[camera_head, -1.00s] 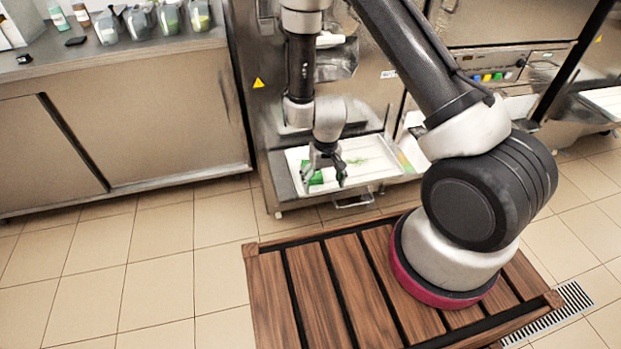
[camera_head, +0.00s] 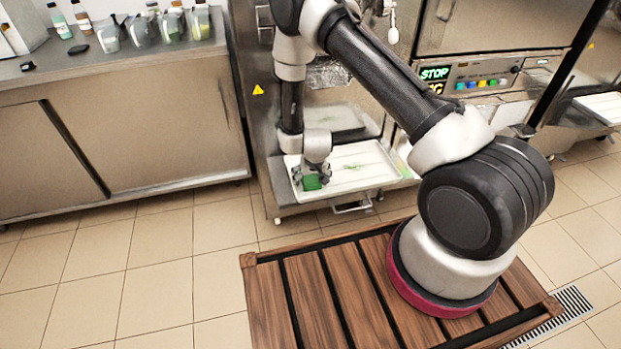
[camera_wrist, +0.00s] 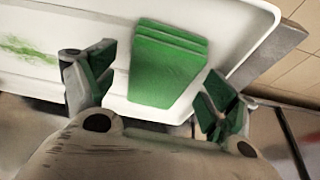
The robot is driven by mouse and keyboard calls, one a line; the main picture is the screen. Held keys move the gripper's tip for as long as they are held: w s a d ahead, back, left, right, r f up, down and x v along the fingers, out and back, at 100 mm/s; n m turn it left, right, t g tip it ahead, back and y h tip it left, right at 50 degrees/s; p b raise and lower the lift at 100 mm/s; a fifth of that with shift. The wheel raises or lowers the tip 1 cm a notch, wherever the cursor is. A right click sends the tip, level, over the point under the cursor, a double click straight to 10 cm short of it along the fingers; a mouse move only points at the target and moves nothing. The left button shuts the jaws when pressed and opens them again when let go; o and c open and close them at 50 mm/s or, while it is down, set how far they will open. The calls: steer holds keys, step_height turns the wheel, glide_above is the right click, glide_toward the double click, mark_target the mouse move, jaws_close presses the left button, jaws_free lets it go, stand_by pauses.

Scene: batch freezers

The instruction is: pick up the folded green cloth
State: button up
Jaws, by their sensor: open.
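The folded green cloth (camera_wrist: 167,65) lies on the white tray (camera_wrist: 112,92) in the wrist view, stacked in several layers. My gripper (camera_wrist: 158,98) is open, with one finger on each side of the cloth, and its fingertips have green inner faces. In the head view, my gripper (camera_head: 312,178) is low over the left part of the tray (camera_head: 375,180), right at the cloth (camera_head: 311,183), which it partly hides. I cannot tell whether the fingers touch the cloth.
A green smear (camera_wrist: 25,48) marks the tray left of the cloth. The freezer front (camera_head: 400,110) rises behind the tray. A steel counter (camera_head: 110,55) with several scoops stands at the left. Tiled floor (camera_head: 160,265) and a slatted wooden platform (camera_head: 305,295) lie in front.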

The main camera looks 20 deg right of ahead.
mark_target(311, 177)
steer(key=c, duration=1.1)
step_height(311, 177, up, 18)
stand_by(0.4)
